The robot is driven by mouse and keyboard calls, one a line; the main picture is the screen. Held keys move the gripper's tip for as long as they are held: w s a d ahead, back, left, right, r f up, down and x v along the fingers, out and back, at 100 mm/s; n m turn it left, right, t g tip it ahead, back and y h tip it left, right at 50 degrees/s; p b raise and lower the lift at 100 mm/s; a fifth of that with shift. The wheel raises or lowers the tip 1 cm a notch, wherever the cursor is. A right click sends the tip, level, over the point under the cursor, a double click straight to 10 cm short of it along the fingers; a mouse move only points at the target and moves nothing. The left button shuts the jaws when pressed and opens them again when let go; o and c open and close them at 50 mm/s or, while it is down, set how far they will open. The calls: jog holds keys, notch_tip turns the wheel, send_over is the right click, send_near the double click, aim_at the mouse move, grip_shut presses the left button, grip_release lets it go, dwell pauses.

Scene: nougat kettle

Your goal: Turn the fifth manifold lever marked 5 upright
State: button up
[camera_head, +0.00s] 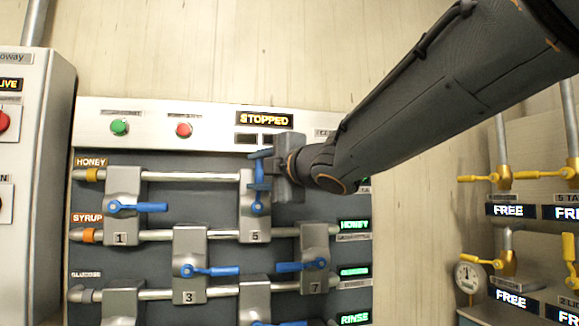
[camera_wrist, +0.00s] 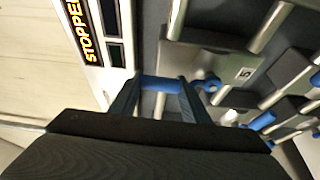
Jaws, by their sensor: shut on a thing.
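The manifold lever marked 5 has a blue handle (camera_head: 258,200) on a grey valve block (camera_head: 250,222) with a "5" label. The handle points up from its pivot, close to upright; its upper part is partly hidden by my gripper (camera_head: 261,170). In the wrist view, my gripper (camera_wrist: 160,92) is shut on the blue handle (camera_wrist: 161,83), with one finger on each side of it. The lever's pivot (camera_wrist: 211,85) and the "5" label (camera_wrist: 243,74) show to the right there.
Blue levers 1 (camera_head: 137,207), 3 (camera_head: 210,270) and 7 (camera_head: 302,266) lie roughly horizontal on nearby blocks. Horizontal pipes (camera_head: 185,177) cross the panel. Green (camera_head: 120,127) and red (camera_head: 184,129) buttons and a "STOPPED" display (camera_head: 264,119) are above. Yellow valves (camera_head: 501,178) stand at right.

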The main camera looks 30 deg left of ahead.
jog(key=shift+s+a, duration=0.15)
dwell(0.4)
jog(key=o, duration=1.5)
jog(key=shift+f, duration=0.1)
jog(key=shift+s+d, duration=0.1)
jog(key=shift+d, duration=0.25)
jog(key=b+v, duration=0.1)
jog(key=v, duration=0.6)
